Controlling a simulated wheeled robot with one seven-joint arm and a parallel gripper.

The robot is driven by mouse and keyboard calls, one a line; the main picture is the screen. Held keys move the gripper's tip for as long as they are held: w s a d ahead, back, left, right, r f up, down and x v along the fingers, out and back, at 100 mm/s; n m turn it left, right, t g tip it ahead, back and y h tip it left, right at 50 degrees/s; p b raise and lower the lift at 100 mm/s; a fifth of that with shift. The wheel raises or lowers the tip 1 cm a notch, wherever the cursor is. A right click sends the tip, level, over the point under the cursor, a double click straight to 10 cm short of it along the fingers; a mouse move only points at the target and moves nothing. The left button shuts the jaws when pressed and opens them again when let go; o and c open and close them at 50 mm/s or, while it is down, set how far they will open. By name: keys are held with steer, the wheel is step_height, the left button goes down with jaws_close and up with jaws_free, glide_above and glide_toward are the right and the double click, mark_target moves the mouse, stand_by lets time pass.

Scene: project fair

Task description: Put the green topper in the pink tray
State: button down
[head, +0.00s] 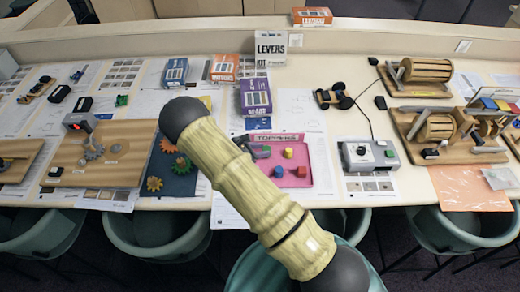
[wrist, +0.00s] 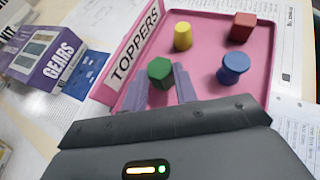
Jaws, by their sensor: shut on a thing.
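The pink tray (head: 296,184) with its TOPPERS label lies on the table in the middle of the head view; its floor also shows in the wrist view (wrist: 205,62). The green topper (wrist: 160,72) is between the two fingers of my gripper (wrist: 162,88), which is shut on it. It is over the tray, near the labelled wall; I cannot tell whether it touches the tray floor. In the head view my arm partly hides the gripper. A yellow topper (wrist: 183,36), a red topper (wrist: 242,27) and a blue topper (wrist: 232,68) stand in the tray.
The purple GEARS box (head: 255,98) stands behind the tray, left of it in the wrist view. A dark blue sheet with gears (head: 180,183) lies left of the tray. A grey box with a knob (head: 369,155) is to its right. Chairs line the front edge.

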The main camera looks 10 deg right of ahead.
steer(key=shift+f, duration=0.35)
steer(key=shift+f, duration=0.15)
steer(key=c, duration=1.1)
jaws_free()
